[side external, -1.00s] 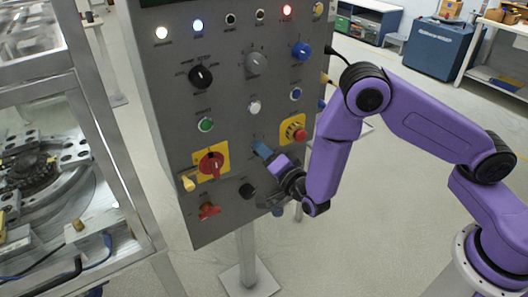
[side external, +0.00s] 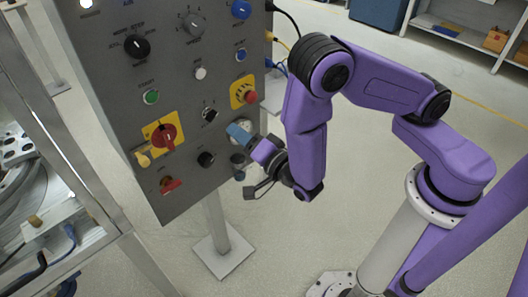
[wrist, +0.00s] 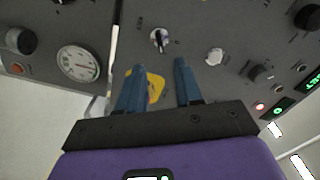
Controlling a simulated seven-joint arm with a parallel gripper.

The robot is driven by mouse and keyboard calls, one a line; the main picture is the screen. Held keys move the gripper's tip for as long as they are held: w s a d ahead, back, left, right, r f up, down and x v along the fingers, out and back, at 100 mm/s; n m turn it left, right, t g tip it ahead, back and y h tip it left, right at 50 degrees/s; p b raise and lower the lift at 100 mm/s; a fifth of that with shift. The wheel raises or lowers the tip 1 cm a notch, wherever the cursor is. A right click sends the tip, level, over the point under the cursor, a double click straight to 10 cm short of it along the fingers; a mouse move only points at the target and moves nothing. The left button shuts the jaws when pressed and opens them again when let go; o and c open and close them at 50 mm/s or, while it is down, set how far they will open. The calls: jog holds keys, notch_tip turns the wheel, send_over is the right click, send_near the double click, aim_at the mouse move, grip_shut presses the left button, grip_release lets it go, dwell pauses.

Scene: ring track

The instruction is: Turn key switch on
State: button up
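A small round switch with a silver face and a dark key-like handle (side external: 209,114) sits mid-panel on the grey control panel (side external: 112,88); it looks like the key switch. In the wrist view the key switch (wrist: 159,38) shows beyond the gap between my fingertips, touched by neither. I cannot tell its setting. My gripper (side external: 237,131) is right of and below the switch in the side view, off the panel. In the wrist view my gripper (wrist: 159,64) has its two blue fingers apart with nothing held.
A round gauge (wrist: 78,62) shows in the wrist view. A white button (side external: 200,73) is above, a black knob (side external: 206,158) below, and a red rotary handle (side external: 164,136) on the left.

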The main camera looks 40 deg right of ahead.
jog(key=s, duration=0.7)
jog(key=shift+s, duration=0.4)
